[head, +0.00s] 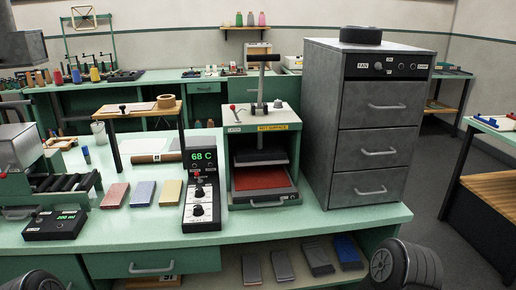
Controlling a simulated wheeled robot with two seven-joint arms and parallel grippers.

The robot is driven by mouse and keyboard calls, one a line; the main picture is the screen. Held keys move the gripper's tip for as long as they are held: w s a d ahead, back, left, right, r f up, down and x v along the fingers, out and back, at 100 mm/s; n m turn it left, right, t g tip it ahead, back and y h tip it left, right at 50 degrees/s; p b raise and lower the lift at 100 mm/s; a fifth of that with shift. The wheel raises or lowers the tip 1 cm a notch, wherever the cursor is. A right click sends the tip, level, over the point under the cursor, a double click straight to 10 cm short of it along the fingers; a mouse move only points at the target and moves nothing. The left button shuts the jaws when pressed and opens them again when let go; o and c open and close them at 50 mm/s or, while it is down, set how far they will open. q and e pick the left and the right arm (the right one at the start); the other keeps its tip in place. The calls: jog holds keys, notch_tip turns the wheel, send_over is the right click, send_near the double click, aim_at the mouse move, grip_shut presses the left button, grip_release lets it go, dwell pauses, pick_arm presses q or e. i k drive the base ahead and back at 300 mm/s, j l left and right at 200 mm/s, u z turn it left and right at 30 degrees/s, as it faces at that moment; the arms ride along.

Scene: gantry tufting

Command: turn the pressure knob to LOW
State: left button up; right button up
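A black control box (202,222) stands on the green bench, left of the hot press (264,165). Its display (202,159) reads 68 C in green. Below the display is a small red-tipped lever or switch (198,174). The lettering around the knobs is too small to read, so I cannot tell which is the pressure knob or where either points. Neither gripper's fingers show; nothing touches the control box.
The press has a tall T-handle (262,80) and a red pad (260,178). A grey drawer cabinet (375,130) stands to its right. Coloured blocks (143,194) lie left of the control box, beside a small wooden-topped stand (137,109). Bench room in front of the box is narrow.

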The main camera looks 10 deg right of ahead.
aim_at(278, 104)
jog(key=i+l+u, duration=0.1)
jog(key=i+u, duration=0.2)
jog(key=i, duration=0.15)
jog(key=i+l+u, duration=0.3)
jog(key=i, duration=0.15)
jog(key=i+j, duration=0.05)
jog(key=j, duration=0.05)
